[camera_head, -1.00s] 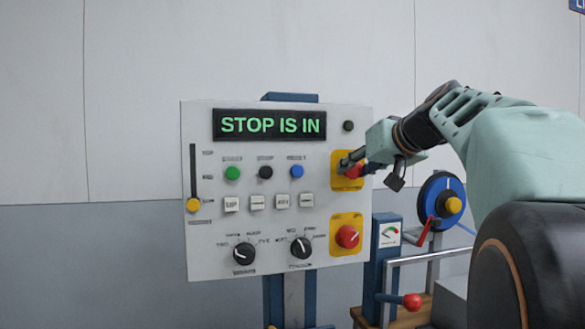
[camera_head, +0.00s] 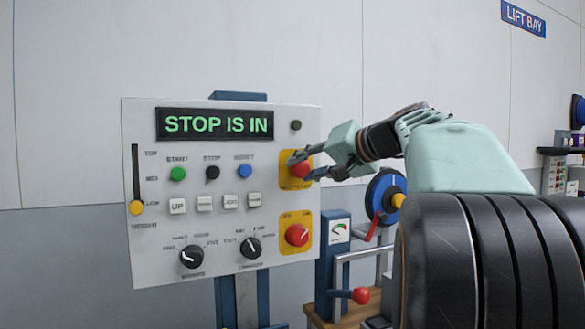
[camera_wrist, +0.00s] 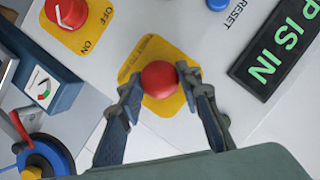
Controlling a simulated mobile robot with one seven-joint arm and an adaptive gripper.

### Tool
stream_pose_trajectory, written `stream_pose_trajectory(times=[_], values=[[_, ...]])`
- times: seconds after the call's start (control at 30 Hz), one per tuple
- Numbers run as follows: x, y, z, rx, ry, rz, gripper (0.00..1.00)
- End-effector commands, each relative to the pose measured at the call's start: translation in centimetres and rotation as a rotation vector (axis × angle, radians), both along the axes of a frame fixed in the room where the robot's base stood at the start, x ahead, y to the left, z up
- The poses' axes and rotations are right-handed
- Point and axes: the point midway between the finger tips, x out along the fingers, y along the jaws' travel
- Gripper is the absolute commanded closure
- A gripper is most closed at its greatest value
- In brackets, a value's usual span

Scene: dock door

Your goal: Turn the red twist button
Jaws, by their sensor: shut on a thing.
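The red twist button (camera_head: 299,170) is a round knob on a yellow plate (camera_head: 284,182) at the right of the white control panel. In the wrist view the red button (camera_wrist: 159,78) sits between the two fingertips of my gripper (camera_wrist: 160,82), one on each side. My gripper (camera_head: 300,169) is shut on it, reaching in from the right. The panel display (camera_head: 215,124) reads "STOP IS IN" in green. The fingers hide part of the button in the head view.
A second red knob (camera_head: 297,235), marked OFF and ON, is on a yellow plate just below. Push buttons, a slider (camera_head: 136,207) and two black dials fill the panel. A blue gauge post (camera_head: 333,250) and blue wheel (camera_head: 385,196) stand close on the right.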

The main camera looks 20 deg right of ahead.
Motion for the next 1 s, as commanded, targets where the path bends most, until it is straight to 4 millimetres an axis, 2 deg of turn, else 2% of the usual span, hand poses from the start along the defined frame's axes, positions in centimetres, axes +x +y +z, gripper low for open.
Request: stream_pose_trajectory(times=[0.33,0.37,0.5,0.83,1.0], values=[[0.0,0.0,0.2,0.002,-0.004,-0.001,0.92],[0.0,0.0,0.2,0.002,-0.004,-0.001,0.67],[0.0,0.0,0.2,0.002,-0.003,-0.001,0.51],[-0.2,-0.1,0.1,0.001,-0.002,-0.001,0.51],[-2.1,-0.7,0.8,0.000,-0.003,-0.003,0.51]])
